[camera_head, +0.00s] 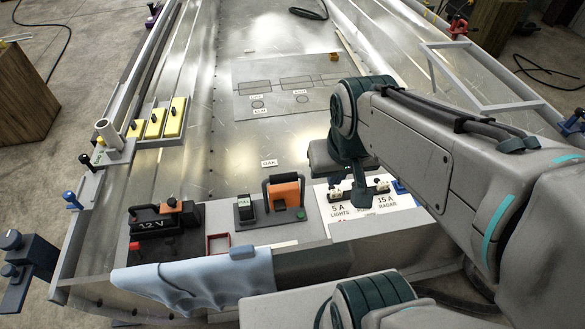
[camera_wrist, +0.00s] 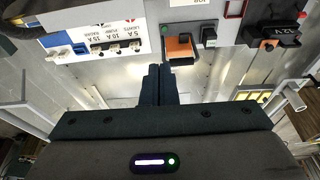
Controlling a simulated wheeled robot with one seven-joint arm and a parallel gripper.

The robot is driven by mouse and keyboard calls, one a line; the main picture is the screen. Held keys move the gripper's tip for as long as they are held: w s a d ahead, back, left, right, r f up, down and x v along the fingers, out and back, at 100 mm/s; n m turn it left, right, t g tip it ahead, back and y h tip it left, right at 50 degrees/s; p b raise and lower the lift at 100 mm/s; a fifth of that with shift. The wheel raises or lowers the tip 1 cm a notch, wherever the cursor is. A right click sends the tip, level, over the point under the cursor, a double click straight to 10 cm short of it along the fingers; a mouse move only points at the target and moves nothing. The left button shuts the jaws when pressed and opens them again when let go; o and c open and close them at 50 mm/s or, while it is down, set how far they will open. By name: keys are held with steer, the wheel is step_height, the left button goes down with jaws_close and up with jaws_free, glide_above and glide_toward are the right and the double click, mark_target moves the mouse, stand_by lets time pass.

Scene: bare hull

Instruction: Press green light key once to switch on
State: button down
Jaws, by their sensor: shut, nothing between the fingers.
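A small round green spot (camera_head: 300,214) sits at the foot of the orange handle (camera_head: 284,192), also visible in the wrist view (camera_wrist: 165,29). I cannot tell for sure which green part is the light key. My gripper (camera_head: 360,203) is to the right of both, over the fuse panel area. In the wrist view its dark fingers (camera_wrist: 157,68) are shut together, empty, and apart from the key.
A white fuse panel (camera_head: 343,224) labelled 5 A LIGHTS and 15 A RADAR lies on the right. A black 12 V battery (camera_head: 158,220) stands left, with a blue cloth (camera_head: 200,280) in front. Yellow blocks (camera_head: 154,122) stand on the left side. The metal hull floor behind is mostly clear.

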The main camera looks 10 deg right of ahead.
steer(key=w+b+x, duration=0.2)
steer(key=b+x, duration=0.6)
steer(key=x, duration=0.4)
steer(key=w+r+b+x, duration=0.1)
steer(key=w+b+x, duration=0.2)
steer(key=b+x, duration=0.5)
steer(key=w+a+r+b+x, duration=0.1)
steer(key=w+b+x, duration=0.2)
steer(key=b+x, duration=0.4)
step_height(320, 180, down, 8)
steer(key=shift+w+f+t+b, duration=0.2)
steer(key=shift+w+t+b, duration=0.15)
steer(key=shift+w, duration=0.8)
steer(key=b, duration=0.5)
glide_above(301, 214)
steer(key=s, duration=0.1)
steer(key=f, duration=1.2)
steer(key=shift+s+f, duration=0.2)
steer(key=shift+f, duration=0.55)
steer(key=shift+f, duration=0.1)
